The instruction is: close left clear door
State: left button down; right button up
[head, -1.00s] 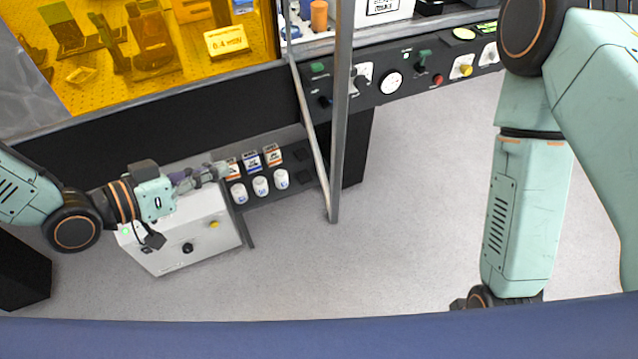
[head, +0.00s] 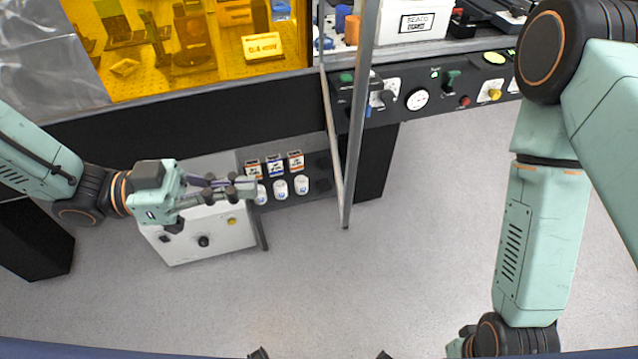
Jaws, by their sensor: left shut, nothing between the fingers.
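The left clear door (head: 343,130) stands swung out from the bench front. I see it nearly edge-on, as two grey metal frame bars with a narrow clear strip between them; its lower corner hangs over the floor. My left gripper (head: 248,188) is left of the door, apart from it, with its fingers shut and empty and pointing right. In the picture the fingers overlap the row of white knobs. My right arm comes down on the right side; its gripper fingers do not show.
An amber window (head: 195,75) fills the upper left of the bench. Right of the door, a black control panel (head: 443,92) carries a gauge and switches. A white box (head: 212,238) with knobs stands behind my left gripper. The grey floor (head: 420,230) right of the door is clear.

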aim_at(345, 184)
pick_arm(q)
jog(key=d, duration=0.9)
jog(key=shift+d+r+b, duration=0.1)
jog(key=shift+r+b, duration=0.05)
jog(key=shift+b, duration=0.15)
jog(key=shift+w+d, duration=0.2)
jog(key=shift+d, duration=0.3)
jog(key=shift+w+d, duration=0.15)
jog(key=shift+d, duration=0.3)
jog(key=shift+s+d, duration=0.2)
jog(key=shift+d, duration=0.15)
jog(key=shift+w+a, duration=0.15)
jog(key=shift+w, duration=0.05)
jog(key=shift+s, duration=0.1)
